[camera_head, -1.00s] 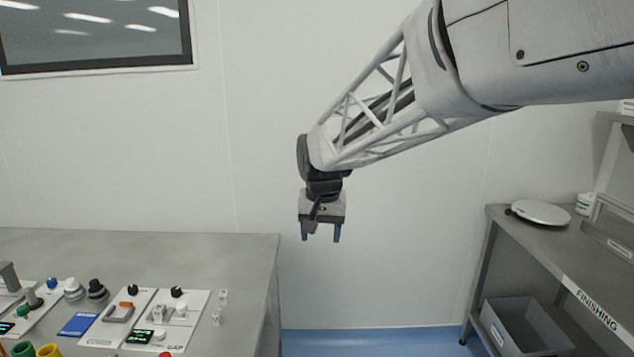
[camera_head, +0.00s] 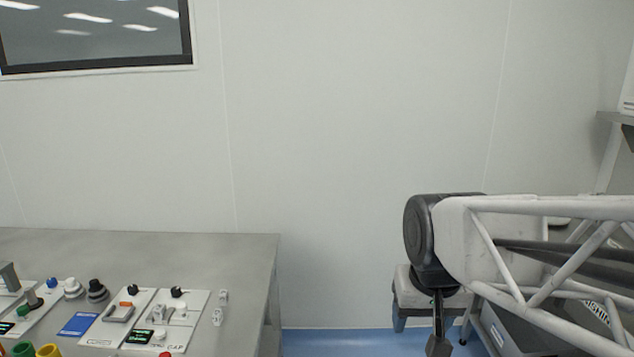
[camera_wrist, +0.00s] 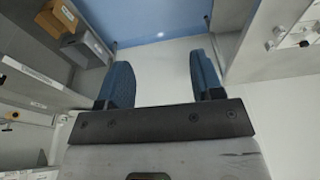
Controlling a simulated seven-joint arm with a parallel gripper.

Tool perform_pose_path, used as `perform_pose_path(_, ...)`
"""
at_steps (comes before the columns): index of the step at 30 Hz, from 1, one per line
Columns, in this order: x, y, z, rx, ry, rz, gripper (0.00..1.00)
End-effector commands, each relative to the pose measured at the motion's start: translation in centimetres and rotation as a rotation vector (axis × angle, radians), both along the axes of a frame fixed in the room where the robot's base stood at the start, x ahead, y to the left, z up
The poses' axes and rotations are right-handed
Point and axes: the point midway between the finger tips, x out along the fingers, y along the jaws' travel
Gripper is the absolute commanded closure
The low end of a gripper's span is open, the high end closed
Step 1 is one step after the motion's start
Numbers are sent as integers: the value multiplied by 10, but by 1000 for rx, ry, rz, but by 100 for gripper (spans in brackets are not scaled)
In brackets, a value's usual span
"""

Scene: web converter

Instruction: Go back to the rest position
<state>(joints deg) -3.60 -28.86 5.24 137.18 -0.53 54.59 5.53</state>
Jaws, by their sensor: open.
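My gripper (camera_head: 421,323) is at the lower right of the head view, in front of the wall and floor gap between the two benches. In the wrist view my gripper (camera_wrist: 164,85) shows two blue fingers set wide apart. It is open, with nothing between the fingers but wall and floor behind.
A grey bench (camera_head: 190,252) at the left carries control panels (camera_head: 166,318) with knobs. A grey bin (camera_head: 510,335) stands low at the right, partly behind my arm. In the wrist view, a brown box (camera_wrist: 57,18) and a grey box (camera_wrist: 84,46) lie at the upper left.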

Motion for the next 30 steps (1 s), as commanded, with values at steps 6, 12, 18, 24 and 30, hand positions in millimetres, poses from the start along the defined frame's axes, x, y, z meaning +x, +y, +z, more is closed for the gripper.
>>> perform_pose_path(6,-49,-18,-18,-10,-17,2,40)
perform_pose_path(12,-73,-25,-29,-16,-25,6,40)
perform_pose_path(18,-79,-26,-32,-18,-25,7,40)
perform_pose_path(24,-78,-26,-32,-18,-25,7,40)
perform_pose_path(30,-78,-26,-32,-18,-25,7,40)
